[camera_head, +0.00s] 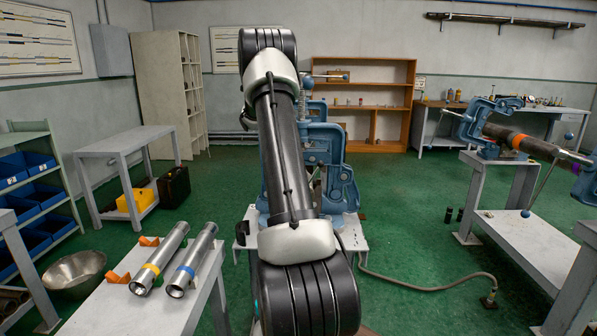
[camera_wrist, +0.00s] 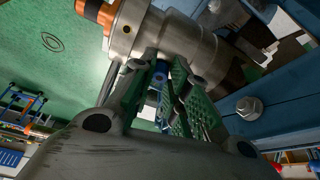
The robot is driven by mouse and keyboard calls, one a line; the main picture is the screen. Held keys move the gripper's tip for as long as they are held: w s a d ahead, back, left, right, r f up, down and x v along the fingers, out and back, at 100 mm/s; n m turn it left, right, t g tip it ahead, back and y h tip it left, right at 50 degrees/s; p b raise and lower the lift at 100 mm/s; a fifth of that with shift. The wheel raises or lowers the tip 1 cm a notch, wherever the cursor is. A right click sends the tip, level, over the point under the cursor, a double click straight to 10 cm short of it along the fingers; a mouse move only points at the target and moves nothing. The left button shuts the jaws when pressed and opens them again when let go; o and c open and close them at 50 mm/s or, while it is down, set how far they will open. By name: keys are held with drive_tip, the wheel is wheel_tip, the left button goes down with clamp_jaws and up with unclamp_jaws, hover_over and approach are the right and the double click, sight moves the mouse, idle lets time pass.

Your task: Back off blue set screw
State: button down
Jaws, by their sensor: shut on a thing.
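In the wrist view my gripper (camera_wrist: 166,105) is shut, with its green-padded fingers on either side of the blue set screw (camera_wrist: 161,72). The screw is narrow and mostly hidden between the fingers. It sits against the underside of a steel cylindrical body (camera_wrist: 170,35), which has an orange part (camera_wrist: 97,10) at its left. A blue vise frame (camera_wrist: 285,112) is close on the right. In the head view, my arm covers the gripper and the screw; part of the blue vise (camera_head: 325,148) shows to the right of the arm.
A hex bolt (camera_wrist: 248,107) stands out from the vise frame close to my gripper. A second vise (camera_head: 483,125) stands at right. A hose (camera_head: 425,287) crosses the floor.

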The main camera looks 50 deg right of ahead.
drive_tip(key=shift+n, duration=0.7)
drive_tip(key=n, duration=0.1)
drive_tip(key=n+t, duration=0.1)
drive_tip(key=n, duration=0.1)
drive_tip(key=shift+s+a+n+t+h, duration=0.1)
drive_tip(key=shift+s+n+t+h, duration=0.1)
drive_tip(key=shift+n+t+h, duration=0.15)
drive_tip(key=n, duration=0.1)
drive_tip(key=n+t, duration=0.1)
drive_tip(key=n, duration=0.1)
drive_tip(key=n+t, duration=0.1)
drive_tip(key=n, duration=0.1)
drive_tip(key=shift+s, duration=0.25)
drive_tip(key=n, duration=0.2)
drive_tip(key=n+t, duration=0.1)
drive_tip(key=n, duration=0.1)
drive_tip(key=shift+s+n+t, duration=0.15)
drive_tip(key=shift+n+t, duration=0.1)
drive_tip(key=shift+s+f+n+t+y, duration=0.1)
drive_tip(key=shift+n+t+y, duration=0.3)
drive_tip(key=shift+n, duration=0.7)
drive_tip(key=c, duration=1.7)
unclamp_jaws()
drive_tip(key=shift+o, duration=0.2)
